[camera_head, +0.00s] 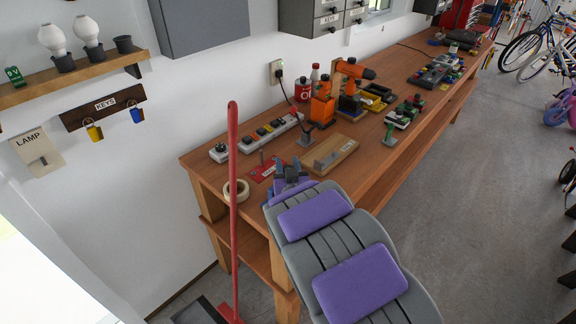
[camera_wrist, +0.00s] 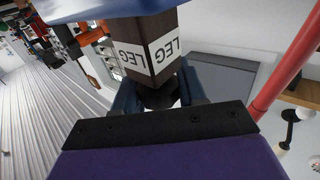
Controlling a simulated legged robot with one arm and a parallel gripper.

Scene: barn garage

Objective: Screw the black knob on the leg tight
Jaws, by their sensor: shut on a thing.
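In the wrist view, the dark brown leg (camera_wrist: 150,45) carries white labels reading LEG on two faces. The black knob (camera_wrist: 158,97) sits at the leg's end nearest my gripper. My gripper (camera_wrist: 158,94) has its dark blue fingers on both sides of the knob and is shut on it. The fingers hide part of the knob, and I cannot tell how tightly it is screwed in. In the head view, my gripper (camera_head: 284,172) is low at the near end of the workbench, where my arm hides much of it. I cannot make out the leg or knob there.
The wooden workbench (camera_head: 395,130) runs away to the right. A wooden block (camera_head: 335,150), a red plate (camera_head: 262,168), a power strip (camera_head: 268,134) and an orange drill (camera_head: 352,70) are on it. A red pole (camera_head: 233,190) stands close left of my arm, near a tape roll (camera_head: 236,190).

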